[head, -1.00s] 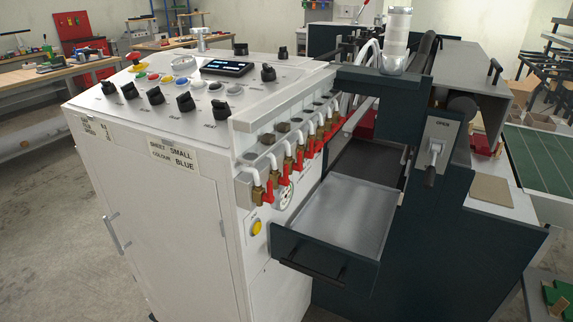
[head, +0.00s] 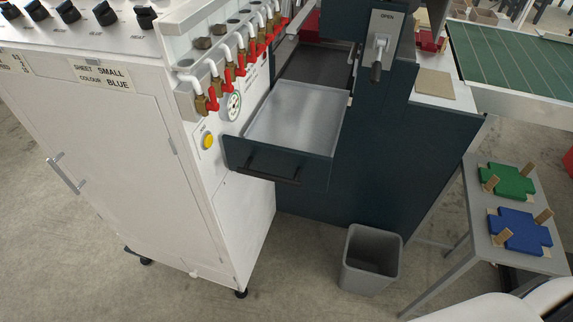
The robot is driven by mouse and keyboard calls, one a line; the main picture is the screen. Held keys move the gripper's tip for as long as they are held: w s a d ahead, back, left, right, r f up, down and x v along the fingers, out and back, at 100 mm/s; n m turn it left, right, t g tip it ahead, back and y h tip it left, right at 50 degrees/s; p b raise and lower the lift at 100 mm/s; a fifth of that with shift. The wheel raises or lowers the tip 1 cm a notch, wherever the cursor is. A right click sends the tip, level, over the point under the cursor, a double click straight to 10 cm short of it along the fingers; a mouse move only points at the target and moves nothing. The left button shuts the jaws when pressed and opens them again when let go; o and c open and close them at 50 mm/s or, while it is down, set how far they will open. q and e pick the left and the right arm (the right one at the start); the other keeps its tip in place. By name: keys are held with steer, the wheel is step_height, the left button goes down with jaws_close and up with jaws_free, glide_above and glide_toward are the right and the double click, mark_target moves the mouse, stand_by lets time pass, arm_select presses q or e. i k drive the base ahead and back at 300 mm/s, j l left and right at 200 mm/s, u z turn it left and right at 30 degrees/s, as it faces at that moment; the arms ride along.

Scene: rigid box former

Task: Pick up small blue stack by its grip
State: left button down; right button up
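A small blue stack (head: 519,232), cross-shaped and flat, lies on a narrow grey side table (head: 483,215) at the right of the head view. Tan upright pieces stand at its edges, one at the left (head: 503,238) and one at the upper right (head: 543,216); I cannot tell which is its grip. The near end of the table is partly hidden by white and dark parts at the lower right. Neither gripper shows in the head view.
A green stack (head: 508,181) lies just behind the blue one. A grey bin (head: 370,262) stands on the floor left of the table. The machine's drawer (head: 297,120) is pulled out and empty. A white cabinet (head: 110,150) fills the left. A green gridded surface (head: 520,65) is behind.

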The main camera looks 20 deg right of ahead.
mark_target(515, 230)
steer(key=z, duration=2.35)
steer(key=i+l+u, duration=0.25)
steer(key=i+l, duration=0.05)
steer(key=i, duration=0.1)
